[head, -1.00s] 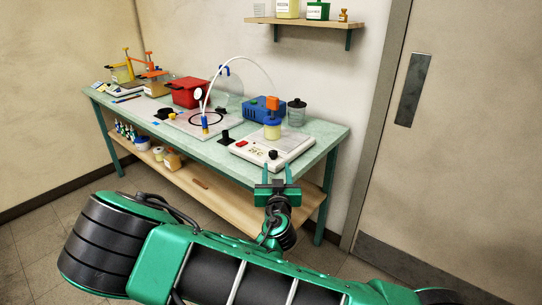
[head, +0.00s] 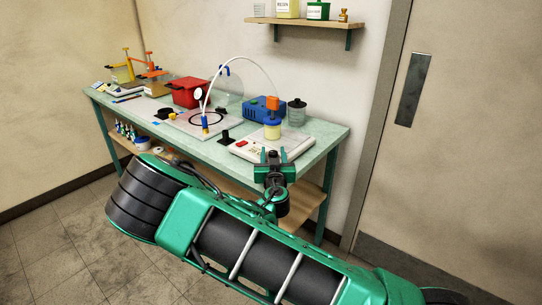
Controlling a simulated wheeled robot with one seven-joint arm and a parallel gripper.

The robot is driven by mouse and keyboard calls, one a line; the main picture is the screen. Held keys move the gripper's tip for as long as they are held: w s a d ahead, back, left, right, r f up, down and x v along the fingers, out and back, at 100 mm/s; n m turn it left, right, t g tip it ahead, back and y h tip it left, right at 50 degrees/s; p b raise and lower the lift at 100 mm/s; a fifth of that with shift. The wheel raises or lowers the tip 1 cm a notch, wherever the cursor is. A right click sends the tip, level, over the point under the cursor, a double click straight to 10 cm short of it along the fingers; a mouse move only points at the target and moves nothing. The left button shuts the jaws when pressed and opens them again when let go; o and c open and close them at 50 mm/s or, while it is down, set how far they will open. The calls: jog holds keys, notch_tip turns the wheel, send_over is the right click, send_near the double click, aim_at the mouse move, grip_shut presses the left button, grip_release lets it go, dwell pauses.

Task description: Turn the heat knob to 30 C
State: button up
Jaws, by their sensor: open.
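The white heater unit (head: 247,152) sits on the front right part of the bench, with a red switch (head: 240,144) on its front panel. Its black heat knob (head: 273,155) shows as a small dark shape at the right of the panel. A cup of pale yellow liquid (head: 272,132) stands on the unit. My gripper (head: 274,154) is open at the unit's front edge, its two fingers appearing on either side of the knob. I cannot tell whether they touch it. The gripper body hides part of the panel, and the knob's setting and the display cannot be read.
A blue pump box (head: 264,109) and a dark-lidded jar (head: 296,113) stand behind the heater. A small black item (head: 225,137) is left of it. A lower wooden shelf (head: 308,205) runs under the green bench (head: 325,138).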

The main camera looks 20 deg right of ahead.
jog(key=c, duration=1)
jog(key=shift+a, duration=0.2)
jog(key=shift+c, duration=0.2)
jog(key=shift+d, duration=0.1)
jog(key=shift+h, duration=0.3)
